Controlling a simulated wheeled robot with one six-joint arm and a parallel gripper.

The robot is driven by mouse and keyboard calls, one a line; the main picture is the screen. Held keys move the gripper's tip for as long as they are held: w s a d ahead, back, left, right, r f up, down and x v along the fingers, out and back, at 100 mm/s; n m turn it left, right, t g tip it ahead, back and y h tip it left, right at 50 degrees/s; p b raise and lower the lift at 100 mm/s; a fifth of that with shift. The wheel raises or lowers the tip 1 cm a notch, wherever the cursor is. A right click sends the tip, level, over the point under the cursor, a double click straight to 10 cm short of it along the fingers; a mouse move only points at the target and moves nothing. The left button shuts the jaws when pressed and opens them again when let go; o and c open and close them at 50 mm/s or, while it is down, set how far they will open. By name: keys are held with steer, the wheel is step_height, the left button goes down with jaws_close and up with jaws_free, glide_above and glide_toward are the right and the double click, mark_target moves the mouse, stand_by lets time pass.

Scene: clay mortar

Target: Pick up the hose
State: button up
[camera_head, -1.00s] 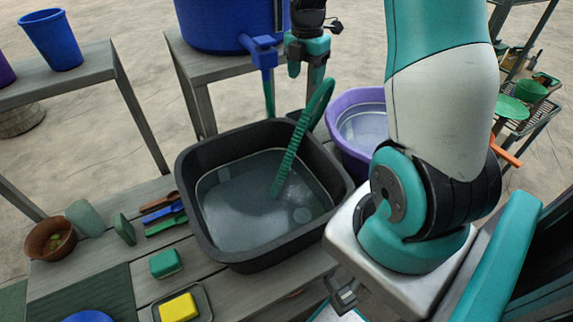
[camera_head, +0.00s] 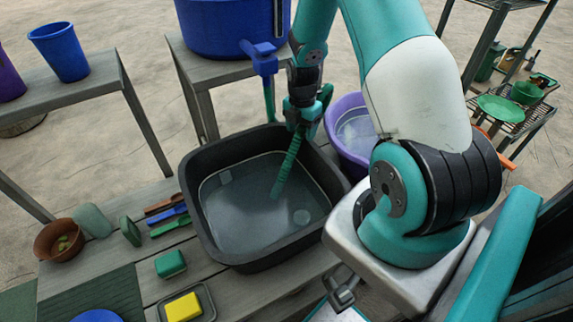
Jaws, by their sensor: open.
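The green ribbed hose (camera_head: 287,167) hangs from the area of the blue tap (camera_head: 262,58) and its lower end dips into the water in the black tub (camera_head: 223,250). My gripper (camera_head: 302,118) is open and points down at the upper bend of the hose, over the tub's back rim. The bend is mostly hidden by the gripper, so I cannot tell whether the fingers straddle the hose or touch it.
A blue barrel (camera_head: 215,25) stands on a wooden stand behind the tub. A purple basin (camera_head: 352,135) sits right of the tub. Brushes (camera_head: 168,222), green sponges (camera_head: 171,263) and a yellow sponge on a tray (camera_head: 183,307) lie left and in front.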

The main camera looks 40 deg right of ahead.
steer(key=shift+f, duration=0.1)
steer(key=c, duration=1)
steer(key=shift+o, duration=0.2)
step_height(320, 180, up, 20)
steer(key=b, duration=0.2)
steer(key=w+d+r+p, duration=0.1)
steer(key=d+r+p, duration=0.5)
steer(key=r+p, duration=0.1)
steer(key=shift+r+p, duration=0.4)
steer(key=shift+p, duration=0.3)
steer(key=shift+w+d, duration=0.1)
